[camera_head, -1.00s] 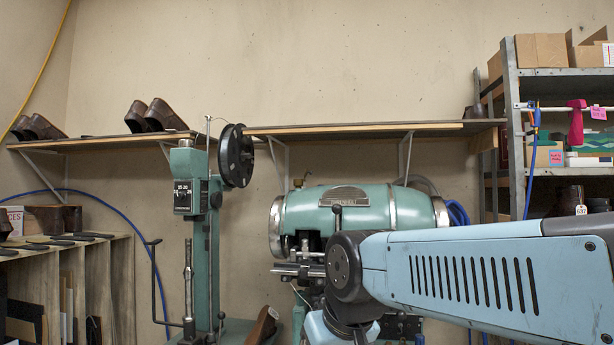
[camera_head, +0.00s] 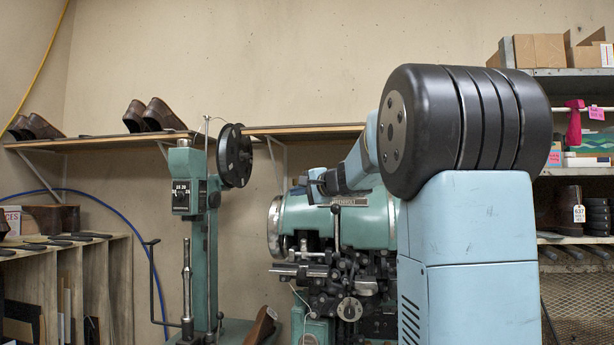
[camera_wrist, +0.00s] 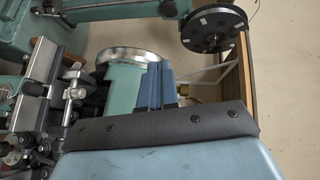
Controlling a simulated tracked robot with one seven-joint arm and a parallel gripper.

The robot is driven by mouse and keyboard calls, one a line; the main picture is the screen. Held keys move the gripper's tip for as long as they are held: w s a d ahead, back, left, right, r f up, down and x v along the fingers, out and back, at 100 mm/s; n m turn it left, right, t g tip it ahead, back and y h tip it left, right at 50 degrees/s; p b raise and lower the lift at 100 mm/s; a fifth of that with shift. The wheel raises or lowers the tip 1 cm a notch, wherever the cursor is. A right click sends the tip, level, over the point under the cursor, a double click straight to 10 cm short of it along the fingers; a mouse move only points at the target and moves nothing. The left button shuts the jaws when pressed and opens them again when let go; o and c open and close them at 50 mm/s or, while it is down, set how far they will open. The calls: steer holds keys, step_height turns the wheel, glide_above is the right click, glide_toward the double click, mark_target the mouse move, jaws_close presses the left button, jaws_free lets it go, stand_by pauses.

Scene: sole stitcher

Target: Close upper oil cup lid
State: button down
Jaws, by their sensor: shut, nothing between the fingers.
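The sole stitcher has a green barrel-shaped body (camera_head: 368,228) with a bright metal end ring, right of centre in the head view. In the wrist view its green body (camera_wrist: 122,88) and ring show left of my fingers. A small brass fitting, likely the upper oil cup (camera_wrist: 186,91), shows partly behind my fingers in the wrist view. I cannot tell whether its lid is open or touched. My gripper (camera_head: 310,186) is at the top left of the barrel in the head view. In the wrist view my blue fingers (camera_wrist: 154,84) are together and empty.
A black spool wheel (camera_head: 235,155) stands on a green column left of the barrel. A wall shelf (camera_head: 310,130) runs behind and above. Levers and a hand knob (camera_head: 349,309) sit below the barrel. A storage rack (camera_head: 575,80) is at the right.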

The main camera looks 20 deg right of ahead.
steer(key=w+d+r+m+t+h, duration=0.1)
steer(key=w+d+m, duration=0.1)
steer(key=d, duration=0.3)
steer(key=w+d+r+m+t+h, duration=0.1)
steer(key=w+d+r+m+t, duration=0.1)
steer(key=d, duration=0.3)
steer(key=w+d+r+m+t+h, duration=0.1)
steer(key=w+d+m, duration=0.1)
steer(key=w+d, duration=0.2)
steer(key=shift+w+d+r+h, duration=0.1)
steer(key=shift+d+r+h, duration=0.05)
steer(key=shift+d, duration=0.35)
steer(key=shift+w+d+r+h, duration=0.1)
steer(key=shift+d+r+h, duration=0.05)
steer(key=shift+d, duration=0.35)
steer(key=w, duration=0.3)
steer(key=w+r, duration=0.1)
steer(key=w, duration=0.2)
steer(key=w+a, duration=0.1)
steer(key=w, duration=0.2)
steer(key=shift+w+r, duration=0.3)
steer(key=shift+w, duration=0.05)
steer(key=shift+d, duration=0.3)
steer(key=shift+a, duration=0.15)
steer(key=shift+r, duration=0.1)
